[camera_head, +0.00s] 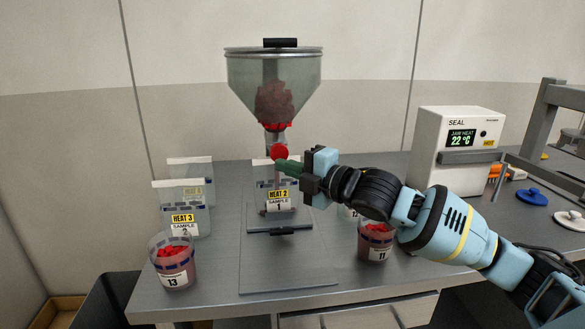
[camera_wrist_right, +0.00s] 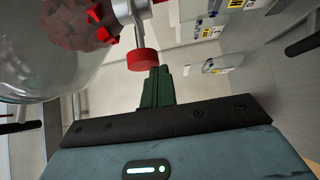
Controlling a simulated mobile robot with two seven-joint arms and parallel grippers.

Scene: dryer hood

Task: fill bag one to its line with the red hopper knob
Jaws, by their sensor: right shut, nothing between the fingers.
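The clear hopper (camera_head: 240,80) holds reddish-brown material and stands over bag one. Its red knob (camera_head: 279,152) sits on the outlet below the cone and also shows in the right wrist view (camera_wrist_right: 142,61). Bag one (camera_head: 277,203), labelled HEAT 2 SAMPLE 1, stands upright under the outlet. A little dark material shows low in it; my gripper partly covers its upper part. My right gripper (camera_head: 284,164) is shut and empty, its green fingertips at the knob's lower right. In the wrist view the fingertips (camera_wrist_right: 155,76) reach the knob's edge; I cannot tell whether they touch. My left gripper is out of view.
Bag HEAT 3 SAMPLE 2 (camera_head: 183,212) and another bag behind it stand at left. Cup 13 (camera_head: 173,262) is front left; cup 11 (camera_head: 375,242) is below my right arm. The white sealer (camera_head: 455,120) and blue lid (camera_head: 532,196) are at right.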

